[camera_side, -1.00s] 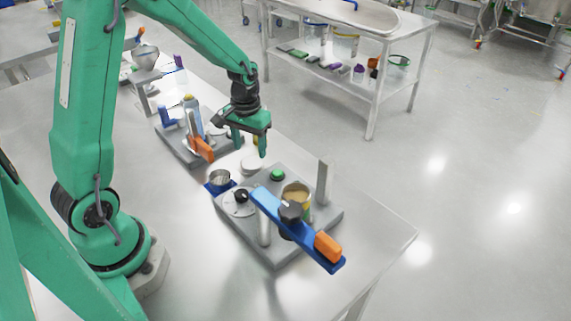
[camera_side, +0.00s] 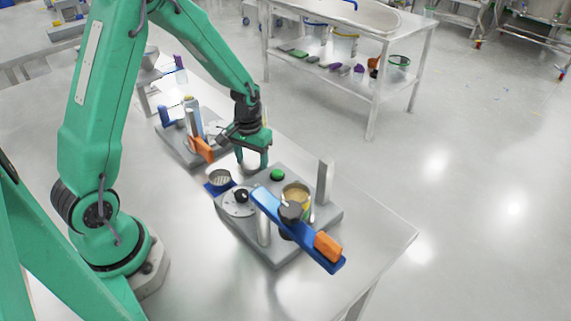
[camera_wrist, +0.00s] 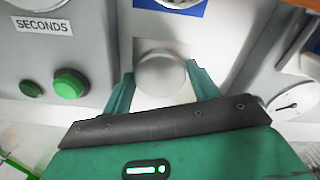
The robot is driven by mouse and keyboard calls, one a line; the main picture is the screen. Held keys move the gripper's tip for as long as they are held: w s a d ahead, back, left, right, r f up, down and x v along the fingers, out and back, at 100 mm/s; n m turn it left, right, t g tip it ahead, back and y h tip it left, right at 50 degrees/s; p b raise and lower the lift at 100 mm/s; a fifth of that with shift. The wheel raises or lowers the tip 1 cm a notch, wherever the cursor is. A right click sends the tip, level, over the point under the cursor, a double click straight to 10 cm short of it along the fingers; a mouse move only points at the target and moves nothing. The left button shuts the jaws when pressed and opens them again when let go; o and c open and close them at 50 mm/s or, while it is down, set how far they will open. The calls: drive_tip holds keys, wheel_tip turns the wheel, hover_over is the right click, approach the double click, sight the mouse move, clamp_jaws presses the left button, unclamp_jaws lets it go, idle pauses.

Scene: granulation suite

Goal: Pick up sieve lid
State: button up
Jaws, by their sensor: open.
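A round, pale silver disc, which looks like the sieve lid (camera_wrist: 161,76), lies on the light tabletop in the wrist view. My gripper (camera_wrist: 160,88) is open, with one green finger on each side of the disc; I cannot tell whether they touch it. In the side view my gripper (camera_side: 252,163) is low over the table between the two grey stations and mostly hides the disc. A metal sieve cup (camera_side: 219,178) stands on a blue mat (camera_side: 211,189) just in front of the gripper.
A grey station (camera_side: 277,262) with a green button (camera_side: 277,174) and a blue bar with an orange end (camera_side: 328,245) stands close in front. Another grey station (camera_side: 178,147) with an orange handle (camera_side: 201,149) is close behind. Bare table lies toward my base.

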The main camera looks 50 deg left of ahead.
sight(253, 164)
idle(0.3)
drive_tip(key=c, duration=0.7)
drive_tip(key=shift+o, duration=0.2)
drive_tip(key=shift+r, duration=0.2)
drive_tip(key=shift+r, duration=0.6)
drive_tip(key=r, duration=0.3)
drive_tip(key=shift+s+d, duration=0.1)
drive_tip(key=shift+d, duration=0.3)
drive_tip(key=s+d+r, duration=0.3)
drive_tip(key=d+r, duration=0.3)
drive_tip(key=d, duration=0.4)
drive_tip(key=shift+s+r, duration=0.25)
drive_tip(key=shift+s, duration=0.15)
drive_tip(key=shift+d, duration=0.15)
